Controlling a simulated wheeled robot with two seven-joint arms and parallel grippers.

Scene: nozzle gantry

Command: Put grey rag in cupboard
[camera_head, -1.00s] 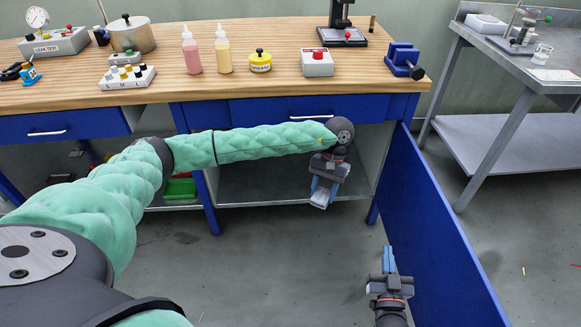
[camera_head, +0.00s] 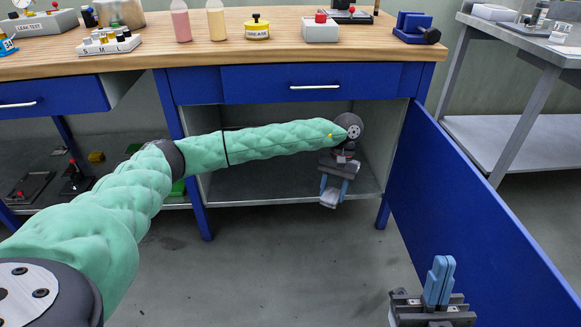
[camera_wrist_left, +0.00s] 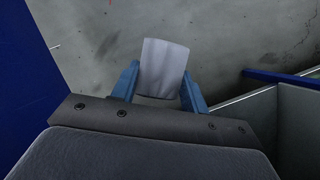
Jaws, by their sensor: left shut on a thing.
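The grey rag (camera_head: 330,200) hangs from my left gripper (camera_head: 335,193), which is shut on it. In the left wrist view the rag (camera_wrist_left: 163,70) is pinched between the blue fingers, with the floor beyond it. The cupboard (camera_head: 275,190) is the open compartment under the bench, its blue door (camera_head: 475,205) swung out to the right. My left gripper is at the front of the opening, near its right side; I cannot tell whether the rag is past the front edge. My right gripper (camera_head: 440,278) points up by the door, shut and empty.
The wooden bench top (camera_head: 280,55) and blue drawer (camera_head: 315,82) lie above the opening. A grey metal table (camera_head: 520,130) stands at the right. The floor in front is clear.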

